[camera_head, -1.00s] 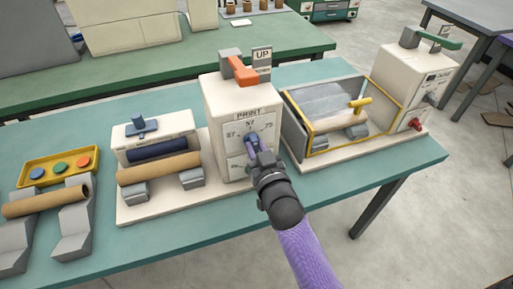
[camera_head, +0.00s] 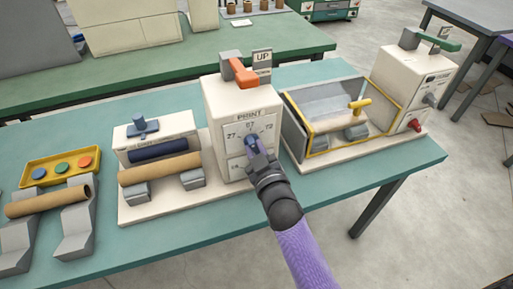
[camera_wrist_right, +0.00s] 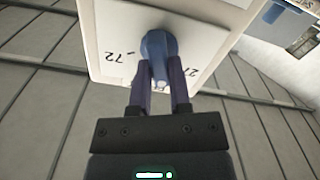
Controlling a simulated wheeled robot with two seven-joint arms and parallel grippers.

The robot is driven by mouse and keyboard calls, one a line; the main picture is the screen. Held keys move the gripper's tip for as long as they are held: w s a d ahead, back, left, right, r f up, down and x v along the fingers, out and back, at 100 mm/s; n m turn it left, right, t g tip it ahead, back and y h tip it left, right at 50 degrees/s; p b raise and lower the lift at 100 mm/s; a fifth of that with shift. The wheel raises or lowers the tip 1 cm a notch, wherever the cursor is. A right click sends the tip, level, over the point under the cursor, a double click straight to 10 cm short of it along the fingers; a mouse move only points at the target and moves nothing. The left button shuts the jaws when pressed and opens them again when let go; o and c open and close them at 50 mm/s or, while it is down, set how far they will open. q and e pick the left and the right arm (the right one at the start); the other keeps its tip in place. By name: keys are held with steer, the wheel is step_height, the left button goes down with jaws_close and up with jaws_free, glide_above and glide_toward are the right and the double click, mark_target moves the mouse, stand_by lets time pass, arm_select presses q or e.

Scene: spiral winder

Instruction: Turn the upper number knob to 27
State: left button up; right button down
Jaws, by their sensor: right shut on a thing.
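The white PRINT box (camera_head: 227,110) stands mid-table with a number dial on its front. The dial plate shows 27 at left, a blurred number at top and 72 at right. The blue knob (camera_head: 249,142) is in the middle of the dial, partly covered by my fingers. My right gripper (camera_head: 257,157) is shut on it. In the right wrist view the dark fingers (camera_wrist_right: 160,80) hold both sides of the blue knob (camera_wrist_right: 157,45), with 72 to the left and 27 at lower right. The knob's pointing direction is unclear. The lower panel is mostly hidden. My left gripper is out of view.
An orange lever (camera_head: 241,72) and an UP sign (camera_head: 262,57) are on top of the box. A yellow-edged bin (camera_head: 312,152) is at right, beyond it a white box (camera_head: 408,75) with a green lever. Cardboard tubes lie on cradles at left. The front table strip is clear.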

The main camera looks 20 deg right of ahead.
steer(key=n, duration=0.3)
steer(key=shift+n, duration=0.3)
steer(key=shift+a+f+n, duration=0.1)
steer(key=shift+a+n, duration=0.05)
steer(key=shift+n, duration=1.75)
steer(key=c, duration=0.6)
jaws_free()
steer(key=shift+o, duration=0.2)
